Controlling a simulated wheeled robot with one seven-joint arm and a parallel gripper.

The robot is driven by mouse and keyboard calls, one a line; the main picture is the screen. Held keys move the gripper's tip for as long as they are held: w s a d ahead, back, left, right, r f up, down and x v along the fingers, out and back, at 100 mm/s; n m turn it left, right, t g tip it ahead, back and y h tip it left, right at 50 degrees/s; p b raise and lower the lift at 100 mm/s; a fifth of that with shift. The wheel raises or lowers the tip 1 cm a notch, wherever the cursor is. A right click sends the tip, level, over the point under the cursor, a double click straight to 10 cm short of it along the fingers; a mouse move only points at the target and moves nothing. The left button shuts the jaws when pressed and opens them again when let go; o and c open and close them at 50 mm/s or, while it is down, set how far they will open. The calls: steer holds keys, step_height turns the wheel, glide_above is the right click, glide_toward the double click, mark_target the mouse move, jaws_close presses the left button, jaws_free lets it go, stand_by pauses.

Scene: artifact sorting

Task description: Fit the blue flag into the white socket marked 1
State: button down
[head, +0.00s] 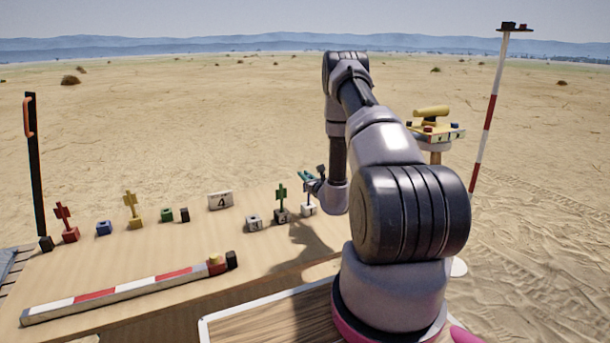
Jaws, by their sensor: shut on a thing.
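My gripper (311,178) is at the right part of the table, with teal fingers, directly above the rightmost white socket (309,210). It is shut on a small blue thing that looks like the blue flag (308,190); the fingers and wrist hide most of it. The flag's lower end is close to the socket's top; I cannot tell whether it is inside. Two more white sockets stand to the left: one bare (254,223), and one (281,215) holding an upright green flag (282,194). The marks on the sockets are too small to read surely.
Red (63,217) and yellow (131,205) flags stand in sockets at left. A red-and-white bar (120,294) lies in front. My arm hides the table's right end.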

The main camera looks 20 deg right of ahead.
steer(key=shift+f, duration=0.25)
steer(key=c, duration=0.8)
jaws_free()
steer(key=shift+s, duration=0.15)
steer(key=s, duration=1)
steer(key=shift+s+d, duration=0.15)
steer(key=shift+s, duration=0.15)
